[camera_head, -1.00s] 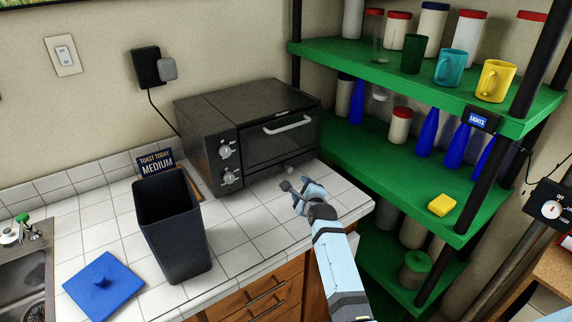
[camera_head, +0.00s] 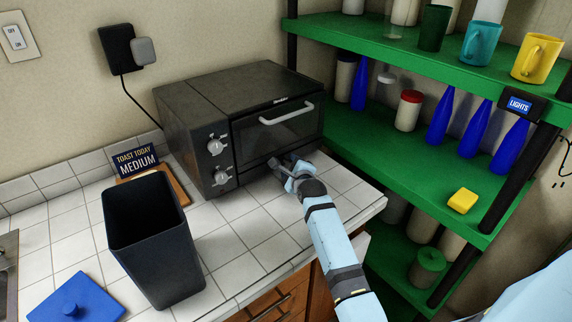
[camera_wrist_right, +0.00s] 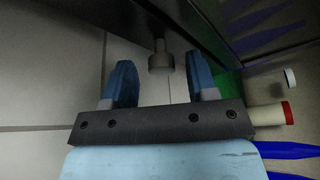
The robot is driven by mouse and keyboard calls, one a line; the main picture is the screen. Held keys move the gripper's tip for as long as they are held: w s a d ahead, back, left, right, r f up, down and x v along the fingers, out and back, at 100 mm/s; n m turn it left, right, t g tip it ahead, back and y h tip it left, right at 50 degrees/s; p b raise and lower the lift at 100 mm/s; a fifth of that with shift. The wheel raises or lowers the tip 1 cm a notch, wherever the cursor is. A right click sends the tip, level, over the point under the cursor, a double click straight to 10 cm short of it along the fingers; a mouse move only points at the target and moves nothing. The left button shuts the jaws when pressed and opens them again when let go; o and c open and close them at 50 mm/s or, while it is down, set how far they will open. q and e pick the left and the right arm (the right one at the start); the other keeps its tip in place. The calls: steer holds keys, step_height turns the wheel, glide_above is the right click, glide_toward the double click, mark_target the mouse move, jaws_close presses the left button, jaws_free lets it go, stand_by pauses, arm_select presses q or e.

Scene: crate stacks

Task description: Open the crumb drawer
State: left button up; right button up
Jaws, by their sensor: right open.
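The black toaster oven (camera_head: 200,90) stands on the white tiled counter, its glass door with a light handle (camera_head: 287,113) shut. My right gripper (camera_head: 285,165) is low in front of the oven, near the bottom of its front. In the right wrist view, my right gripper (camera_wrist_right: 160,85) has its two blue fingers apart. A small round grey knob (camera_wrist_right: 160,57) sticks out from the dark oven front, between and just ahead of the fingertips, apparently untouched. The head view hides this knob behind my gripper. The crumb drawer's outline cannot be made out. My left gripper is not in view.
A tall black bin (camera_head: 150,235) and a blue lid (camera_head: 75,302) stand on the counter at left. A "Toast today medium" sign (camera_head: 137,162) is beside the oven. Green shelves (camera_head: 400,160) with bottles, jars and mugs rise close on the right.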

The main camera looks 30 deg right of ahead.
steer(key=shift+w, duration=0.1)
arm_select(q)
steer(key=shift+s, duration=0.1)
arm_select(e)
steer(key=shift+r, duration=0.1)
jaws_close()
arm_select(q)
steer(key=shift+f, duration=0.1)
